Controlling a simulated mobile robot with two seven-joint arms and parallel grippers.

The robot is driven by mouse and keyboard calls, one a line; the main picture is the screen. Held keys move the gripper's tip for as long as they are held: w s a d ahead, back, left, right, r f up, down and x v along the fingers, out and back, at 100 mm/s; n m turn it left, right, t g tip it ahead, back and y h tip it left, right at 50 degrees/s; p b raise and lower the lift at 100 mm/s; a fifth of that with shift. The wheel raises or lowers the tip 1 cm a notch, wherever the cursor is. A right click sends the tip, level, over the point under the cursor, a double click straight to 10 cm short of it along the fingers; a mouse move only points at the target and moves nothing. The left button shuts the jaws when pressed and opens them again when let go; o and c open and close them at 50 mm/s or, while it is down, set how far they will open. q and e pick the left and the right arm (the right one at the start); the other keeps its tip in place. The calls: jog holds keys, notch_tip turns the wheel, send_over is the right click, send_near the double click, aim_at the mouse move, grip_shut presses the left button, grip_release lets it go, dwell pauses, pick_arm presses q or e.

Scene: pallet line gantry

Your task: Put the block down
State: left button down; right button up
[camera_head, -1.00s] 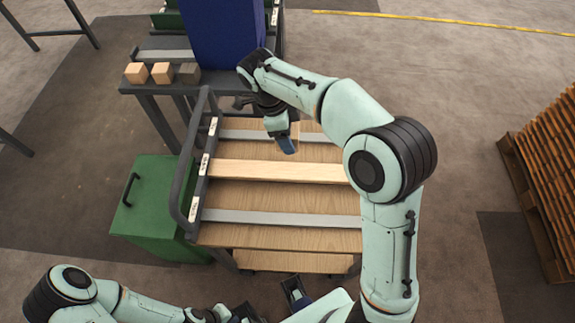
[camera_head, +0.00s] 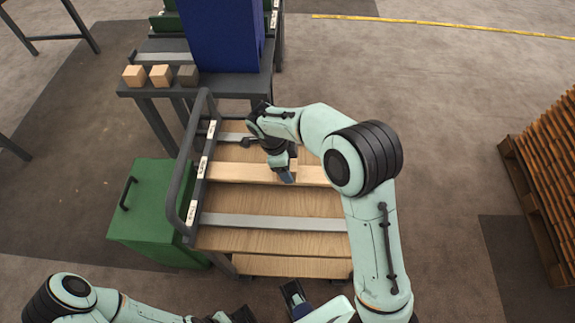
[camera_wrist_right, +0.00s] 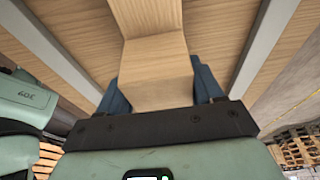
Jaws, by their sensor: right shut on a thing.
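My right gripper (camera_head: 287,178) is over the pale middle plank of the slatted wooden deck (camera_head: 270,200). In the right wrist view its blue fingers (camera_wrist_right: 160,88) are shut on a pale wooden block (camera_wrist_right: 158,78). The block is above the pale plank (camera_wrist_right: 148,18), lined up with it; I cannot tell whether they touch. In the head view the block is mostly hidden by the gripper. My left gripper (camera_head: 294,297) shows in part at the bottom edge; its opening is unclear.
Two pale cubes (camera_head: 160,76) and a dark cube (camera_head: 188,75) stand on a grey table beside a blue box (camera_head: 222,35). A grey rail (camera_head: 190,150) edges the deck's left side, with a green bin (camera_head: 150,220) beyond. A pallet stack (camera_head: 545,170) is at right.

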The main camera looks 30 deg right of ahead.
jog(key=shift+f, duration=0.15)
jog(key=o, duration=1.1)
jog(key=shift+r, duration=0.4)
jog(key=p+v, duration=0.1)
jog(key=v, duration=1)
jog(key=shift+w+a+r, duration=0.1)
jog(key=shift+r, duration=0.2)
